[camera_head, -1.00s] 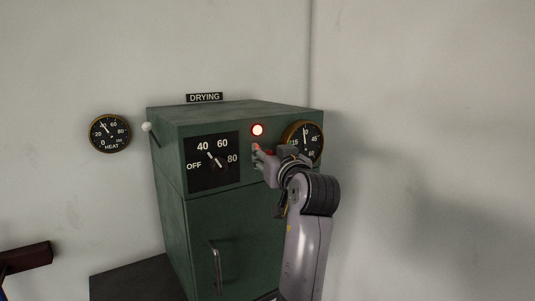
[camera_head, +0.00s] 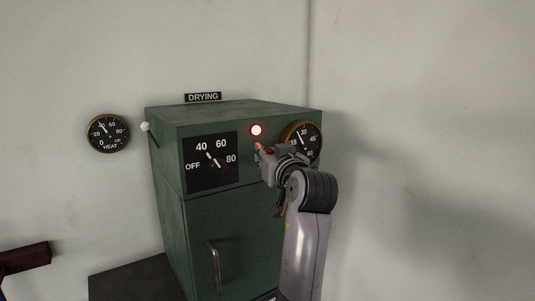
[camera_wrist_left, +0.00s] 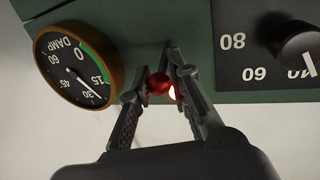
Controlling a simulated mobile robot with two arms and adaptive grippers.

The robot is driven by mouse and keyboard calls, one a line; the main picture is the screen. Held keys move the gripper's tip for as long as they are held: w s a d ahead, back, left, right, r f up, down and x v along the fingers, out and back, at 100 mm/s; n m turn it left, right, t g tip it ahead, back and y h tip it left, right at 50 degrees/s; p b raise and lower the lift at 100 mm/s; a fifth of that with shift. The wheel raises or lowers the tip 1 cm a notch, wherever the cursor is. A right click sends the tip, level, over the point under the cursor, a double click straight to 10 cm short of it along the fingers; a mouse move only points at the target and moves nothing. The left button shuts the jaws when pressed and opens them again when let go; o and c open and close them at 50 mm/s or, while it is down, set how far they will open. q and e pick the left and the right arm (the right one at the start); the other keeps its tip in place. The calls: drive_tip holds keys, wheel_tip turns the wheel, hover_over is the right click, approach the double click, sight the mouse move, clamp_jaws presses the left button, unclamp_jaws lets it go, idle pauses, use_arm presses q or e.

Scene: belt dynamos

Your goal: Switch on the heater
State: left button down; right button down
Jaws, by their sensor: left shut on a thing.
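A red-tipped switch (camera_wrist_left: 157,86) sits just below the lamp. My left gripper (camera_head: 259,150) is at the cabinet front, and in the left wrist view its fingers (camera_wrist_left: 160,88) are closed around the red switch. The fingers partly hide it, so its exact position is unclear. The black dial knob (camera_wrist_left: 298,45) sits on a plate (camera_head: 210,182) marked OFF, 40, 60, 80, and its pointer is near 40. My right gripper is not in view.
A DAMP gauge (camera_wrist_left: 78,62) sits close beside the left gripper. A HEAT gauge (camera_head: 108,133) is on the wall at left. A white-tipped lever (camera_head: 145,127) sticks out of the cabinet's left side. A door handle (camera_head: 214,267) is below. The wall at right is bare.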

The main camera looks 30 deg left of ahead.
use_arm(q)
drive_tip(key=shift+w+r+h+p, duration=0.1)
drive_tip(key=shift+r+h+p, duration=0.5)
drive_tip(key=shift+p, duration=0.4)
drive_tip(key=shift+g, duration=0.3)
drive_tip(key=shift+a+f, duration=0.1)
drive_tip(key=c, duration=1.8)
unclamp_jaws()
drive_tip(key=o, duration=0.3)
drive_tip(key=shift+f, duration=0.1)
wheel_tip(320, 180, up, 10)
drive_tip(key=shift+r, duration=0.1)
